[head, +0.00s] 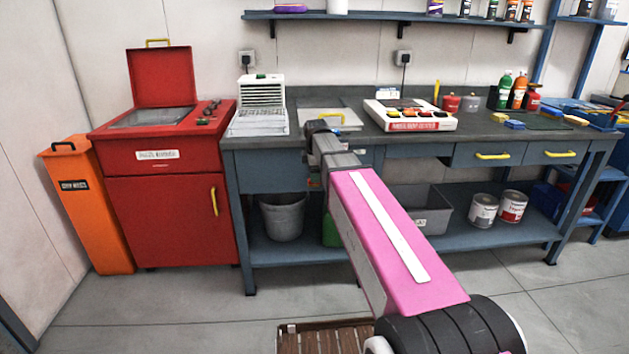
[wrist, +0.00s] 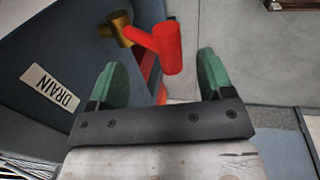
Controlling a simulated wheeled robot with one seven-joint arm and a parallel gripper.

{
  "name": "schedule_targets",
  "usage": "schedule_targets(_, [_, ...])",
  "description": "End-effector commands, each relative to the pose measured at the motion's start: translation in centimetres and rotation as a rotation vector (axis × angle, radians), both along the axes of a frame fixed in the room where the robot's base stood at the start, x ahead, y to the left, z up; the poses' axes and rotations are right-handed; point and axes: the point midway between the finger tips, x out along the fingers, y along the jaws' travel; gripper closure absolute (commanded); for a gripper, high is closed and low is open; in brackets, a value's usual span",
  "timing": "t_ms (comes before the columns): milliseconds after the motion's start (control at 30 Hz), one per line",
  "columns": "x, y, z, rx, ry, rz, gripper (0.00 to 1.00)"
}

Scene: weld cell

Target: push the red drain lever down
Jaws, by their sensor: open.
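The red drain lever (wrist: 160,46) shows at the upper middle of the wrist view. It sticks out from a brass valve (wrist: 121,27) on a dark blue-grey panel, beside a white "DRAIN" label (wrist: 50,88). My gripper (wrist: 160,60) is open, with one green finger on each side of the lever's free end in the picture. I see a gap between the lever and both fingers; how far the lever is in depth I cannot tell. In the head view my arm reaches to the front of the workbench (head: 560,142), and I cannot make out the lever there.
A red cabinet (head: 165,215) with a raised lid stands left of the bench, with an orange bin (head: 90,215) beside it. A grey bucket (head: 283,218) and paint cans (head: 484,211) sit on the lower shelf. A wooden pallet (head: 322,338) lies on the floor.

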Motion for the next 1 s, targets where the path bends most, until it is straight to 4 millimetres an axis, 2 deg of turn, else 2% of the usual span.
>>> schedule_targets(100, [0.3, 0.0, -1.7, 0.0, 0.002, -0.001, 0.26])
schedule_targets(300, [0.7, 0.0, -3.4, 0.0, 0.002, -0.001, 0.26])
schedule_targets(700, [0.8, 0.0, -3.9, 0.0, 0.0, -0.001, 0.26])
schedule_targets(867, [0.8, 0.0, -3.9, 0.0, 0.0, -0.001, 0.78])
schedule_targets(900, [0.7, 0.0, -3.9, 0.0, 0.001, -0.001, 0.91])
schedule_targets(1000, [0.7, 0.0, -3.9, 0.0, 0.001, -0.001, 0.93])
